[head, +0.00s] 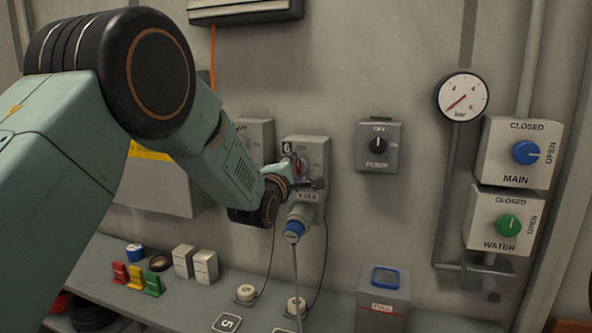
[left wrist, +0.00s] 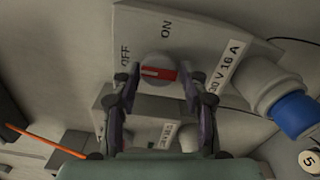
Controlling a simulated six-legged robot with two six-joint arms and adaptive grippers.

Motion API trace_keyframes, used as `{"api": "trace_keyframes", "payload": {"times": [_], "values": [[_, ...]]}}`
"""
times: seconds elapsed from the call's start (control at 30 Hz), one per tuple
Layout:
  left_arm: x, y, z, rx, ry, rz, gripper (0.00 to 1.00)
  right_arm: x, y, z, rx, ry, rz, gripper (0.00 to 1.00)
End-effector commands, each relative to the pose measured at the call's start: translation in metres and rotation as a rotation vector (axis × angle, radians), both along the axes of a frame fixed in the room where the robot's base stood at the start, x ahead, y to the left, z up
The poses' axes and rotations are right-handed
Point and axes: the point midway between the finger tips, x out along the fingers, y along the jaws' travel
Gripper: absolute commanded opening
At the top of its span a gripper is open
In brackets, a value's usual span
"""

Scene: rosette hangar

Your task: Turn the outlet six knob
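The outlet six box (head: 316,150) is grey, on the wall, with a "6" label. In the left wrist view the outlet six knob (left wrist: 158,68) is round and grey with a red bar lying roughly across the picture. OFF is printed to its left and ON above it. My left gripper (head: 303,181) is in front of the box and partly hides the knob in the head view. In the left wrist view its fingers (left wrist: 157,84) are apart, one on each side of the knob; I cannot tell whether they touch it. My right gripper is not in view.
A blue plug (head: 293,232) sits in the outlet's socket, its cable hanging down. Another grey box (head: 256,138) stands close to the left. To the right are a switch box (head: 380,158) and the MAIN (head: 518,178) and WATER (head: 486,225) boxes. A shelf (head: 180,297) below holds small items.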

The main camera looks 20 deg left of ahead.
Motion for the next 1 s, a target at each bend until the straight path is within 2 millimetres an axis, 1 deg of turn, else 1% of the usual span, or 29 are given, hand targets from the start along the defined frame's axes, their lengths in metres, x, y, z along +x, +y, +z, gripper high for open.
{"api": "trace_keyframes", "payload": {"times": [0.03,0.17,0.43,0.57,0.67,1.0], "values": [[0.0,0.0,0.0,0.001,0.0,0.0,0.51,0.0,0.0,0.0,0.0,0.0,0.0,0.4],[0.0,0.0,0.0,0.002,-0.001,-0.001,0.61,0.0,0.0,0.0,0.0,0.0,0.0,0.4],[0.0,-0.001,0.001,0.003,-0.001,-0.002,0.61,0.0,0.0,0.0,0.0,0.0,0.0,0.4],[-0.005,0.0,0.001,0.003,-0.001,-0.002,0.61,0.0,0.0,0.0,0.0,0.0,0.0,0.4],[-0.015,0.0,0.001,0.003,-0.001,-0.002,0.61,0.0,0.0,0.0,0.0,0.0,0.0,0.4],[-0.068,0.002,0.001,0.002,0.001,-0.001,0.61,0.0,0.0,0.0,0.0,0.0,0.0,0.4]]}}
